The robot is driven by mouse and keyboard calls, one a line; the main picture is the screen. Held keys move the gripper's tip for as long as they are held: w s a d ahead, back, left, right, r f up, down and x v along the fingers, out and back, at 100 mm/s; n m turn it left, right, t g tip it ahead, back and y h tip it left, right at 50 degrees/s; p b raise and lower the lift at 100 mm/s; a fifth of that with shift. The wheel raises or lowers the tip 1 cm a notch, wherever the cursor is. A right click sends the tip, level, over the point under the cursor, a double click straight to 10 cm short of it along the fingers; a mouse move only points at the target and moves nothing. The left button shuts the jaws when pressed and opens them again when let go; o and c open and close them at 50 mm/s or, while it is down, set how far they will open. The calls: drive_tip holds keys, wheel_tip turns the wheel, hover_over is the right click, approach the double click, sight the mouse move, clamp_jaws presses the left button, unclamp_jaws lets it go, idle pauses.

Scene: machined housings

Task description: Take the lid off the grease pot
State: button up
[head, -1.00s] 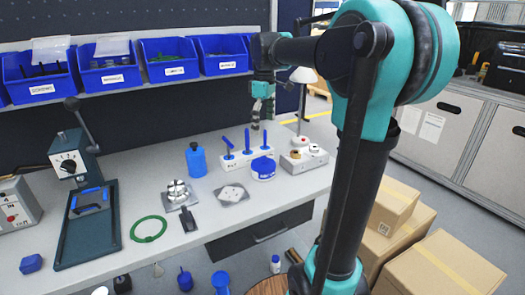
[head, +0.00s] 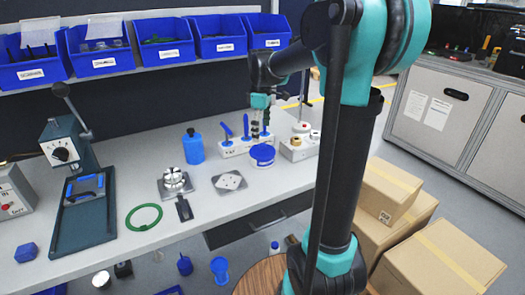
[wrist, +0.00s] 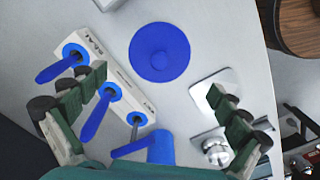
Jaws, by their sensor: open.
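The grease pot (head: 263,159) is a squat blue round pot with a white label band, standing on the bench with its lid (head: 262,151) on. In the wrist view the lid (wrist: 160,62) is a blue disc with a round knob in the middle, seen from above. My gripper (head: 260,131) hangs above and just behind the pot in the head view. In the wrist view my gripper (wrist: 158,84) is open, its fingers wide apart with nothing between them, and the lid lies ahead of the fingertips.
A white rack (head: 235,148) with blue-handled tools stands close beside the pot. A blue bottle (head: 193,148), a metal plate (head: 229,182), a machined housing (head: 175,180) and a white box with knobs (head: 298,149) are nearby. Blue bins (head: 158,42) hang behind.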

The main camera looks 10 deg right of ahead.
sight(263, 144)
drive_tip(key=shift+d+f, duration=0.15)
drive_tip(key=shift+f, duration=2.6)
clamp_jaws()
